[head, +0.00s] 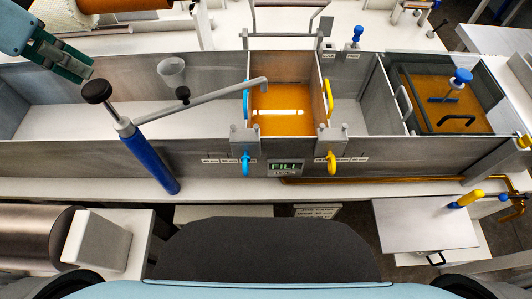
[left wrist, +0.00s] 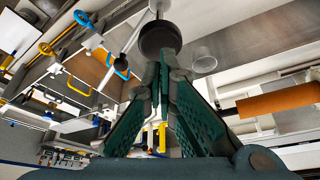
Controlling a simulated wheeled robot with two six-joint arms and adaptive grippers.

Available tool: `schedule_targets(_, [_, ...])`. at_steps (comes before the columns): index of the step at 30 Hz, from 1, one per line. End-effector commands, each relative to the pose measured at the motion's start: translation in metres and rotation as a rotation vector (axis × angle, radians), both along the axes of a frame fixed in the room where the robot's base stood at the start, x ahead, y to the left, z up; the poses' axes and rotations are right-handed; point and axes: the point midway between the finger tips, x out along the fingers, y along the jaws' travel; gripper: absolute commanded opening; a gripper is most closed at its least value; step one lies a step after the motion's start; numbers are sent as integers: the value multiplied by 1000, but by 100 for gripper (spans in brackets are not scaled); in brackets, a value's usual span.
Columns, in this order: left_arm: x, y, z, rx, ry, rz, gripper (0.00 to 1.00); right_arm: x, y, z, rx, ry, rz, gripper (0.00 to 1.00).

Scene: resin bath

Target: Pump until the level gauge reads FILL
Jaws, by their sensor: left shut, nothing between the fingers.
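The level gauge (head: 285,167) on the front of the bath reads FILL in green. The blue pump (head: 150,160) stands at the front wall, with a black knob (head: 97,91) atop its rod and a grey arm reaching right to the orange bath. My left gripper (head: 90,68) is shut and empty, just above and left of the knob. In the left wrist view the knob (left wrist: 160,38) is right at the closed fingertips (left wrist: 164,62); I cannot tell whether they touch. My right gripper is not in view.
Orange liquid (head: 283,118) fills the middle compartment, between blue (head: 246,163) and yellow (head: 331,162) gate handles. A glass-covered orange tank (head: 440,100) is at right. A white funnel cup (head: 172,72) is behind the pump arm. The left trough (head: 60,118) is empty.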

Motion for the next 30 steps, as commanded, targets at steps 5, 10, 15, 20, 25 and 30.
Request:
schedule_targets(5, [0, 0, -3, 0, 0, 0, 0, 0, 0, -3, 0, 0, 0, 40])
schedule_targets(10, [0, 0, -4, 0, 0, 0, 0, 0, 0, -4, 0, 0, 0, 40])
schedule_targets(15, [0, 0, 0, 0, 0, 0, 0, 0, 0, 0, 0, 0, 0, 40])
schedule_targets(20, [0, 0, 32, 0, -1, 0, 0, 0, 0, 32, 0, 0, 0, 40])
schedule_targets(25, [0, 0, 62, 0, -1, 0, 0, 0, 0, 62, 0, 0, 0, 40])
schedule_targets(30, [0, 0, 58, 0, 0, 0, 0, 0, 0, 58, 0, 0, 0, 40])
